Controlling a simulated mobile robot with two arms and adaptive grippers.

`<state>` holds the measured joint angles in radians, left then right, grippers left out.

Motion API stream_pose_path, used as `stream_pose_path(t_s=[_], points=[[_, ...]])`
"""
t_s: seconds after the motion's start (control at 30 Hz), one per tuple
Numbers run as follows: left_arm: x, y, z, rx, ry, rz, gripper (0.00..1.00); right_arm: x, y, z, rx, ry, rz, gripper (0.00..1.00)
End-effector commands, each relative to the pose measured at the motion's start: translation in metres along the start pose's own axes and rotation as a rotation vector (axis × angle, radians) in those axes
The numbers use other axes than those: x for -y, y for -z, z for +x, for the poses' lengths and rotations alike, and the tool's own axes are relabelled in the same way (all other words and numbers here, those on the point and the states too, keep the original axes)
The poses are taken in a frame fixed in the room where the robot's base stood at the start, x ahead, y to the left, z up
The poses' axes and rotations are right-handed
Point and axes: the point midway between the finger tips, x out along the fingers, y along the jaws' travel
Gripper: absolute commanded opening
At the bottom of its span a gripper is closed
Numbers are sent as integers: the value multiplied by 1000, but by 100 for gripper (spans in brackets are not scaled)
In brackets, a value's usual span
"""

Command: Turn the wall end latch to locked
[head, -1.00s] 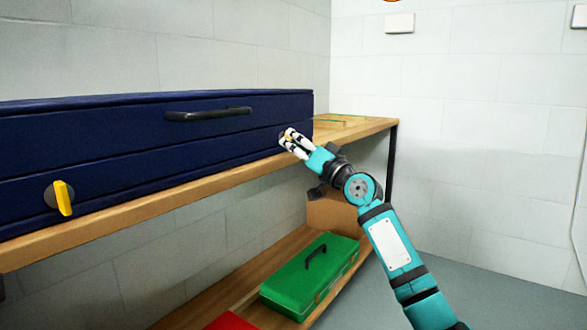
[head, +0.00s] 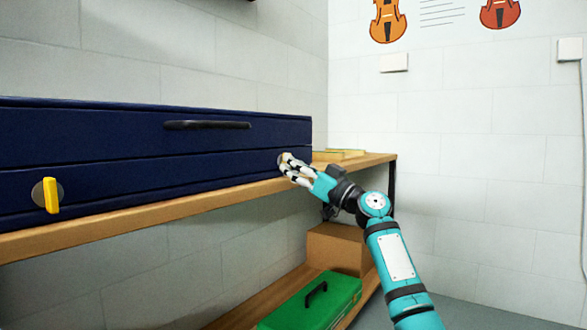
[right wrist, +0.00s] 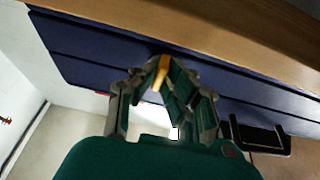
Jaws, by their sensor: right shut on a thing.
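The long dark blue case (head: 120,150) lies on a wooden shelf. Its far-right latch, the wall end latch (right wrist: 161,73), is a yellow lever between my right gripper's fingers in the right wrist view. My right gripper (head: 285,163) is shut on this lever at the case's front face; it also shows in the right wrist view (right wrist: 160,78). In the head view the fingers hide most of this latch. Another yellow latch (head: 51,195), on a round plate, stands upright near the case's left part. My left gripper is not in view.
A black handle (head: 207,125) sticks out from the case front between the latches. The wooden shelf edge (head: 130,226) runs just below the case. A green box (head: 318,303) and a cardboard box (head: 337,250) stand on the lower shelf.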

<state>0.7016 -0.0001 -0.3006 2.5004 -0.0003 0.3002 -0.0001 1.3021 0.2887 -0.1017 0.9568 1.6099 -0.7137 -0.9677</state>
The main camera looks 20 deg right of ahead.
Motion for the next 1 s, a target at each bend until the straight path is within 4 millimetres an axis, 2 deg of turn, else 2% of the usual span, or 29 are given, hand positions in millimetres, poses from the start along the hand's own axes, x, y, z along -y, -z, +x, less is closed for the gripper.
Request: stream_pose_path(t_s=[0.5,0.53,0.67,1.0], points=[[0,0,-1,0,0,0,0,0,-3,0,7,9,-18,0],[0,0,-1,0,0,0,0,0,-3,0,7,8,-18,14],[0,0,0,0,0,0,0,0,-2,0,5,8,-17,31],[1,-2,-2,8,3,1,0,0,-1,-3,2,6,-18,33]])
